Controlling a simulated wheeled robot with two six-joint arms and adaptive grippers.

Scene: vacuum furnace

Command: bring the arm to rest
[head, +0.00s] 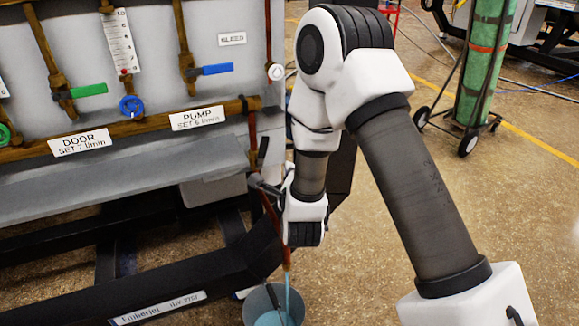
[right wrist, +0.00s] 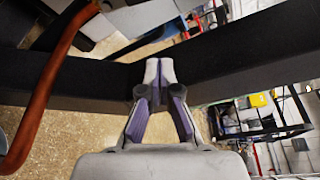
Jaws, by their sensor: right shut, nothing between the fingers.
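My right arm (head: 420,190) comes in from the lower right, bends at a high white elbow and drops to the wrist near the furnace's panel. My right gripper (head: 260,183) is small and partly hidden in the head view, beside the panel's right end and near a reddish-brown hose. In the right wrist view the gripper (right wrist: 160,72) has its two fingers together at the tips with nothing between them. My left gripper is not in view.
A grey panel (head: 150,185) carries pipes and a blue-handled PUMP valve (head: 217,69). A bucket (head: 262,305) stands below the gripper, with a bluish stream above it. A dark frame beam (right wrist: 90,85) lies close ahead. A green cylinder (head: 485,60) stands on a wheeled cart. Floor at right is open.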

